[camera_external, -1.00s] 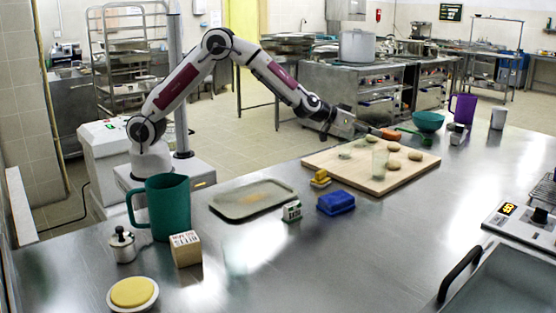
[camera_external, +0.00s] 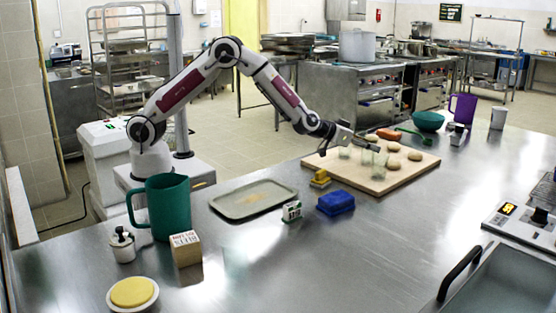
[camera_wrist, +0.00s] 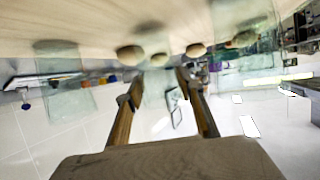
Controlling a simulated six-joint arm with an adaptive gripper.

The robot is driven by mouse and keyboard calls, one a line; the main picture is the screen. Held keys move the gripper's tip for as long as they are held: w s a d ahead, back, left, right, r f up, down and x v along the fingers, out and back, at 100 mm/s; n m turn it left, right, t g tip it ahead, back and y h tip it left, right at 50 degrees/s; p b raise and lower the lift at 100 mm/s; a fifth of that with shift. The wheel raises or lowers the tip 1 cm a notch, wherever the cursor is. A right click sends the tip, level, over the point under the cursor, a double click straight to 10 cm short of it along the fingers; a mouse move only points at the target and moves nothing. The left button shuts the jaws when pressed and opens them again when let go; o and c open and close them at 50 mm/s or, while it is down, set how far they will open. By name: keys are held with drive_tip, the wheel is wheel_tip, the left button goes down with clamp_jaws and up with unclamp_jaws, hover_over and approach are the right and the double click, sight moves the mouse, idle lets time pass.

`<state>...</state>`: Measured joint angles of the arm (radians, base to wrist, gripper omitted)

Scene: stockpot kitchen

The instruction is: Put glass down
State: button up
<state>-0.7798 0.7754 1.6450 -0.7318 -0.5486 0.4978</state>
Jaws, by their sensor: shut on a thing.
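My gripper (camera_external: 366,146) is over the wooden board (camera_external: 398,177), reaching in from its left side. In the wrist view its two fingers (camera_wrist: 160,82) are shut on a clear glass (camera_wrist: 157,92), which shows faintly between them. Another clear glass (camera_external: 379,164) stands on the board close to my gripper, and one more glass (camera_external: 345,152) is near the board's left part. Clear glasses also show left (camera_wrist: 62,65) and right (camera_wrist: 255,50) of the fingers in the wrist view. I cannot tell whether the held glass touches the board.
Several bread rolls (camera_external: 414,155) and a carrot-like item (camera_external: 389,134) lie on the board. A green spoon (camera_external: 410,133) and teal bowl (camera_external: 428,121) are behind.

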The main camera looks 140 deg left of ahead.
drive_tip(key=shift+f, duration=0.2)
drive_tip(key=shift+f, duration=0.15)
drive_tip(key=o, duration=1)
drive_tip(key=shift+c, duration=0.2)
drive_tip(key=shift+s+d+r, duration=0.15)
drive_tip(key=shift+d+r, duration=0.2)
drive_tip(key=shift+d, duration=0.1)
drive_tip(key=v, duration=1.1)
